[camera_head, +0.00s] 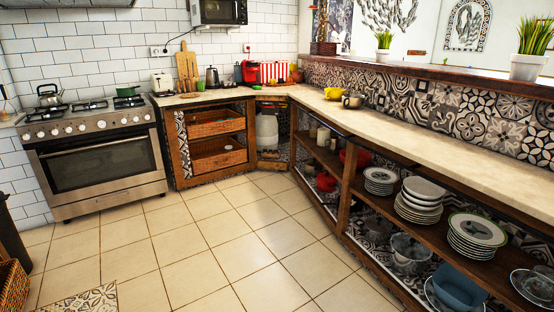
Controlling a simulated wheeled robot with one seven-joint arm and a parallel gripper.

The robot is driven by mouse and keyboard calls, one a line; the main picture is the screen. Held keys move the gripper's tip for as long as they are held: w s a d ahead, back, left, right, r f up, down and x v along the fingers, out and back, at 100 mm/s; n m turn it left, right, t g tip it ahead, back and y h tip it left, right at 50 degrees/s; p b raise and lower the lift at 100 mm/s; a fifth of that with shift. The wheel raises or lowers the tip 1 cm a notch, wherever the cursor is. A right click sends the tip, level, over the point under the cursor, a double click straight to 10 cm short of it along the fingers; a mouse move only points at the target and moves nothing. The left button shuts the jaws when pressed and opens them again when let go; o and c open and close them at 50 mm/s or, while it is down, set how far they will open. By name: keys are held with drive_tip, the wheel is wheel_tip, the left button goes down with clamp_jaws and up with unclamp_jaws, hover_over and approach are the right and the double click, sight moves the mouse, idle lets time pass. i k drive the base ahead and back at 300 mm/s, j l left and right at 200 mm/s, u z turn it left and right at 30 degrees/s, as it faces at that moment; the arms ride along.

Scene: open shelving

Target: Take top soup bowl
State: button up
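Three stacks of white dishes stand on the upper shelf of the open shelving at the right. The middle stack (420,207) looks like shallow soup bowls, and its top bowl (424,187) is plain white and faces up. The left stack (380,180) is of smaller dishes. The right stack (476,232) is of plates with a dark greenish rim. Which stack is the soup bowls is not certain at this size. My gripper is not in view.
The wooden shelf (392,208) runs under a pale countertop (440,146), which overhangs the stacks. Glass bowls (410,248) and a blue container (459,287) stand lower down. The tiled floor (225,240) before the shelving is clear. An oven (98,165) stands at the left.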

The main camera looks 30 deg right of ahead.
sight(420, 187)
drive_tip(key=i+z, duration=0.15)
drive_tip(key=i, duration=0.3)
drive_tip(key=i+j+z, duration=0.1)
drive_tip(key=i, duration=0.35)
drive_tip(key=i+j+z, duration=0.15)
drive_tip(key=i, duration=0.3)
drive_tip(key=i+j+z, duration=0.15)
drive_tip(key=i+z, duration=0.15)
drive_tip(key=z, duration=0.2)
drive_tip(key=i+j+z, duration=0.25)
drive_tip(key=z, duration=0.2)
drive_tip(key=i+j+z, duration=0.2)
drive_tip(key=z, duration=0.3)
drive_tip(key=i+j+z, duration=0.1)
drive_tip(key=j+z, duration=0.4)
drive_tip(key=i+j+z, duration=0.15)
drive_tip(key=j+z, duration=0.8)
drive_tip(key=i+j, duration=0.05)
drive_tip(key=j, duration=0.1)
